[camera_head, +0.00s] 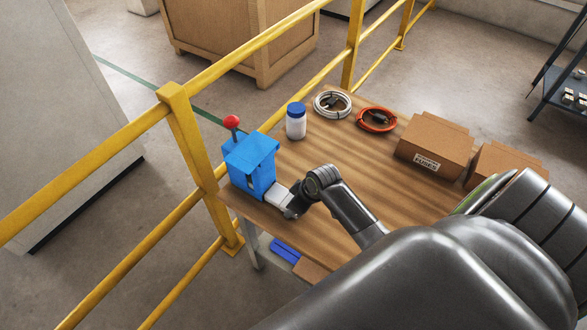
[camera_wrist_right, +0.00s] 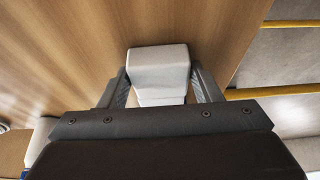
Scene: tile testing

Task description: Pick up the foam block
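The foam block (camera_head: 281,195) is a pale grey-white block near the table's left corner in the head view. It sits close beside the blue device; I cannot tell if they touch. In the right wrist view the block (camera_wrist_right: 158,68) lies between the two fingers of my right gripper (camera_wrist_right: 160,85), which appear to press on both its sides. In the head view my right gripper (camera_head: 292,204) reaches it from the right. Whether the block is clear of the table is hard to tell. My left gripper is not in view.
The blue device (camera_head: 251,163) with a red knob stands at the table's left end by a yellow railing (camera_head: 190,130). A blue-capped white bottle (camera_head: 296,124), white cable (camera_head: 332,104), orange cable (camera_head: 376,119) and cardboard boxes (camera_head: 436,143) stand farther back. The middle of the table (camera_head: 345,155) is clear.

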